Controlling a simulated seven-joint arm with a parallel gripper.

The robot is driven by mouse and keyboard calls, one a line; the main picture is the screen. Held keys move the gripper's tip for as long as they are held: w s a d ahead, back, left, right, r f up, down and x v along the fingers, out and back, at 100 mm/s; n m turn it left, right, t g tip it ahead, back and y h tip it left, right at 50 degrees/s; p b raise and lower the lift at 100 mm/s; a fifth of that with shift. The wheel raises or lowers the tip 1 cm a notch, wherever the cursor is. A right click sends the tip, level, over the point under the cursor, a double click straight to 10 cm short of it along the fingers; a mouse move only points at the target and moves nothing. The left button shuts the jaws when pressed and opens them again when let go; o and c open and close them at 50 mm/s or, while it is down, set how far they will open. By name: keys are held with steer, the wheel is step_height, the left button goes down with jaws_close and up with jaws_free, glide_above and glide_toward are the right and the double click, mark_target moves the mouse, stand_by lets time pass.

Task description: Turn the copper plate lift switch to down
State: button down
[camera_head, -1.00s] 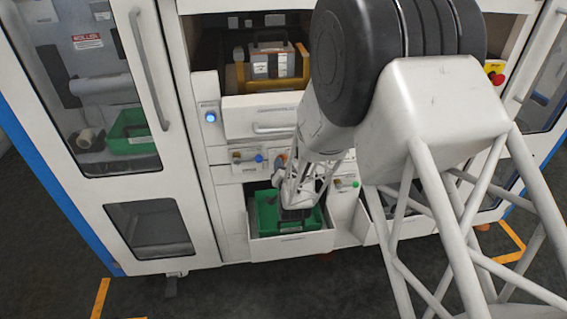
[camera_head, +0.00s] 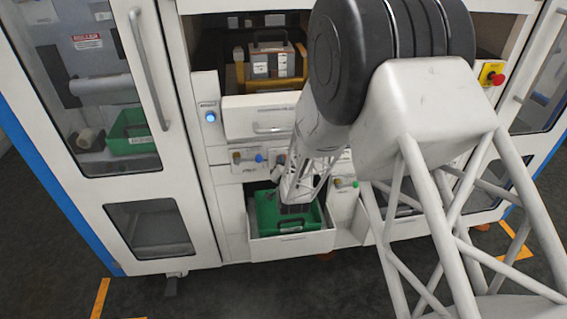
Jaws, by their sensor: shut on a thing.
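A row of small knobs runs across the white control panel (camera_head: 243,168) above the open drawer. A blue knob (camera_head: 258,158) shows left of my arm, and a dark knob (camera_head: 281,159) sits close to the arm's left edge. A green knob (camera_head: 355,184) shows to the right. Labels are too small to read, so I cannot tell which is the copper plate lift switch or how it is turned. My forearm reaches down in front of the panel and covers its middle.
A green crate (camera_head: 266,226) sits in the open lower drawer (camera_head: 325,238). A closed drawer (camera_head: 245,118) lies above the panel, below a bay holding a toolbox (camera_head: 284,64). A red emergency button (camera_head: 497,79) is at right. Glass doors flank the cabinet.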

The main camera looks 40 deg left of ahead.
steer(key=shift+r+n, duration=0.1)
steer(key=shift+n, duration=0.3)
steer(key=n, duration=0.5)
steer(key=shift+s+a+n, duration=0.15)
steer(key=shift+n, duration=0.25)
steer(key=n, duration=0.5)
steer(key=shift+s+a, duration=0.1)
steer(key=shift+n, duration=0.3)
steer(key=c, duration=1.1)
jaws_free()
steer(key=shift+s, duration=0.1)
steer(key=shift+v, duration=3.85)
